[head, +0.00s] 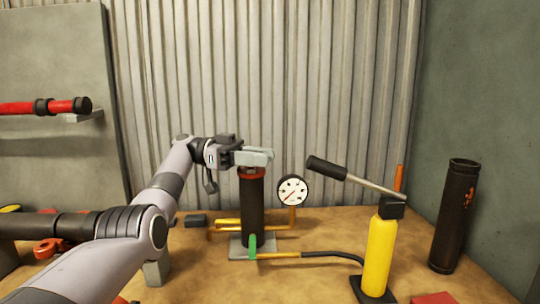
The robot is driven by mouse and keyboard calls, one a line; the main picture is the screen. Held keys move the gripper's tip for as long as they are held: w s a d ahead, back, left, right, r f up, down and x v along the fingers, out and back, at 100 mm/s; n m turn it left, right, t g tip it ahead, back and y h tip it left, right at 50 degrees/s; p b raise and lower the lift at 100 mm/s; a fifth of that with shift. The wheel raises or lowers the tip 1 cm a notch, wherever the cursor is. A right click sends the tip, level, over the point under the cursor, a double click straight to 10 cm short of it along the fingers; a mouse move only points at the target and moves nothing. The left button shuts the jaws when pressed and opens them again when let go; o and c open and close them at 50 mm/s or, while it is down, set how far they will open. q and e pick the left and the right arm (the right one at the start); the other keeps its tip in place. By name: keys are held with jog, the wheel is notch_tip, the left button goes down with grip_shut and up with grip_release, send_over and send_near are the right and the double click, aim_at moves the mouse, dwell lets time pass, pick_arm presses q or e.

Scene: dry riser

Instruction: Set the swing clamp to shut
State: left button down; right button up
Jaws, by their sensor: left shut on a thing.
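A black upright cylinder (252,212) with an orange-red collar (251,172) at its top stands on a grey base plate (238,247) in the middle of the table. My left gripper (258,156) is directly above the collar, reaching in from the left. Its pale fingers lie roughly level and are shut on the swing clamp at the cylinder's top. The fingers hide most of the clamp, so I cannot tell how far it is swung. My right gripper is not in view.
A pressure gauge (292,192) stands just right of the cylinder. A yellow pump (379,255) with a long black-gripped lever (345,176) stands further right. A dark tube (455,217) stands near the right wall. A small green piece (252,245) is at the base plate's front.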

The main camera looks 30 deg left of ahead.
pick_arm(q)
jog(key=shift+r, duration=0.15)
dwell(0.3)
jog(key=c, duration=0.9)
grip_release()
jog(key=shift+s+a, duration=0.1)
